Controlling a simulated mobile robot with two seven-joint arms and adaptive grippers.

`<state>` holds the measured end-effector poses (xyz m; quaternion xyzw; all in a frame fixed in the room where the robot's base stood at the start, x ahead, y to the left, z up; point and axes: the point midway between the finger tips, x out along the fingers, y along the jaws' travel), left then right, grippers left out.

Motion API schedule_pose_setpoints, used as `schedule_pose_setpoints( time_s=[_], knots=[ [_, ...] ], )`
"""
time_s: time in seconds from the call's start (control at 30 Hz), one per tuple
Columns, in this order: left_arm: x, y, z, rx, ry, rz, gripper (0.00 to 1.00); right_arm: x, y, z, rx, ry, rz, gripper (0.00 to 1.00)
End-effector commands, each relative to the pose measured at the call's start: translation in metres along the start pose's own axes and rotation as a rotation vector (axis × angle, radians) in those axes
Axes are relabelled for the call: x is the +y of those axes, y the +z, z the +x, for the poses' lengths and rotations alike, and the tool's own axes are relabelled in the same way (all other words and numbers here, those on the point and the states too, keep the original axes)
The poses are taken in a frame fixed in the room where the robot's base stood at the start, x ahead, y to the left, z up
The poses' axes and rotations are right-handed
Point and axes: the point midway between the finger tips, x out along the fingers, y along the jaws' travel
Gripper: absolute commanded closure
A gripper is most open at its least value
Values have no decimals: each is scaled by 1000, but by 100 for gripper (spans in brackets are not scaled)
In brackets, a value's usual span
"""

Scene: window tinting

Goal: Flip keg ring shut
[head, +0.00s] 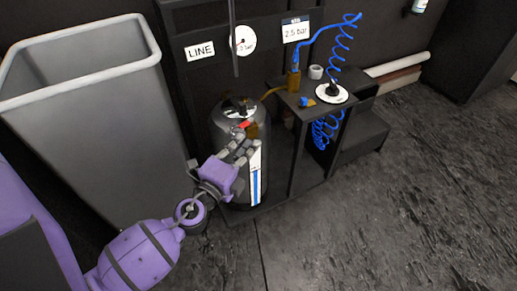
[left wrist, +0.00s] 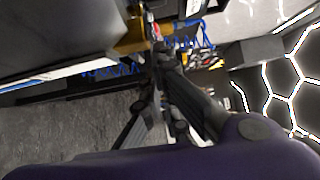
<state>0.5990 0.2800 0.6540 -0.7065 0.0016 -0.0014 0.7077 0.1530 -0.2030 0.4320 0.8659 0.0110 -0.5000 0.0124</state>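A dark, shiny pressure keg (head: 229,130) stands on the low shelf of a black stand in the head view. It has a white label with a blue stripe (head: 256,178) on its side. A small red part (head: 245,124) shows at the keg's top edge, and a red part (left wrist: 155,33) also shows beyond the fingertips in the left wrist view. I cannot make out the ring itself. My left gripper (head: 243,147), purple with grey fingers, is at the keg's upper front, just below the red part. In the left wrist view its fingers (left wrist: 160,62) run close together; contact is unclear.
A large grey bin (head: 90,130) stands left of the keg, close to my left arm. Right of the keg, a black shelf (head: 330,112) carries a brass fitting (head: 294,80) and a coiled blue hose (head: 341,50). The floor (head: 400,200) at the right is clear.

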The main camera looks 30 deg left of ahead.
Motion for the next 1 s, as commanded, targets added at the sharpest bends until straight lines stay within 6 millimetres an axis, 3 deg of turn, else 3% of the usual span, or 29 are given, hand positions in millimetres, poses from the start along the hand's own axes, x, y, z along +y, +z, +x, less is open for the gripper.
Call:
schedule_pose_setpoints(
  time_s=[0.4,1.0],
  knots=[
    [1,25,-7,-4,0,-2,100,3,0,15,8,-5,-23,60],
    [0,32,-8,-4,-1,-3,100,3,5,16,-1,-2,-16,60]
  ],
)
